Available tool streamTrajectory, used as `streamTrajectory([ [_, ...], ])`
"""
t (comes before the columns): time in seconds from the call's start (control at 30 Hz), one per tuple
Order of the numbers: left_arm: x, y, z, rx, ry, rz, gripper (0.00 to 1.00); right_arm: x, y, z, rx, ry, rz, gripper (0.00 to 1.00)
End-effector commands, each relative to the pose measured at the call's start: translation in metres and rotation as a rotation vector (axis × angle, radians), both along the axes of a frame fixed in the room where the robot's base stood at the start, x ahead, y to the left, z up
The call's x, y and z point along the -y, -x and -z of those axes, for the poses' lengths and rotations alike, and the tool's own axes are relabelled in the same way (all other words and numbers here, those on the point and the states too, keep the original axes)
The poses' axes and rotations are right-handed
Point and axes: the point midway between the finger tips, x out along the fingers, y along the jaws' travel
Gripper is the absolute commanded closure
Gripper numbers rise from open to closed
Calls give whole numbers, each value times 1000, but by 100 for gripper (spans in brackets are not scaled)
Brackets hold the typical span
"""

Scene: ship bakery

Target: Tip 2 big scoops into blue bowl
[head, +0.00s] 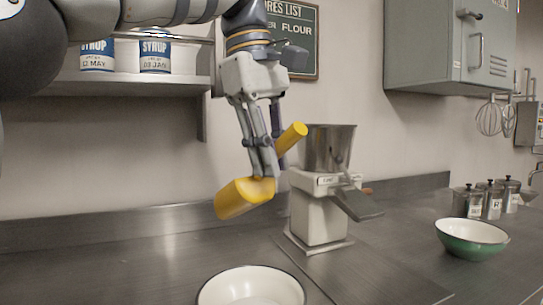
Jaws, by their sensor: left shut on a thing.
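My left gripper (263,170) is shut on a yellow scoop (240,198), above the counter and left of the grey machine. The scoop is tilted, its handle pointing up to the right and its broad end down to the left; I cannot see whether it holds anything. A white bowl with a dark rim (252,287) stands at the front edge of the picture, below the scoop and apart from it. Its outer wall is mostly hidden, so I cannot tell if it is blue. A green bowl, white inside (468,250), stands at the right. My right gripper is not in view.
A pale machine with a metal hopper (320,215) stands on the steel counter (130,255) right of the scoop. Several metal canisters (467,203) stand at the back right. Syrup tins (97,55) sit on a shelf at upper left. The left counter is clear.

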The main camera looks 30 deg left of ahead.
Motion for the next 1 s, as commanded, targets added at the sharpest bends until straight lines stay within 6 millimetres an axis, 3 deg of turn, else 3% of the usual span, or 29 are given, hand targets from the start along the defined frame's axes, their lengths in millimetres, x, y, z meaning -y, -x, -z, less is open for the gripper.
streamTrajectory([
  [0.13,2,2,-7,84,-183,2,100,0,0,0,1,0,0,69],
  [0.37,1,0,-6,122,-262,7,100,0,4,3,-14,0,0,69],
  [0.5,1,1,-11,196,-421,6,100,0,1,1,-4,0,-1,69],
  [1.0,1,1,-13,211,-449,1,100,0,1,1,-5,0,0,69],
])
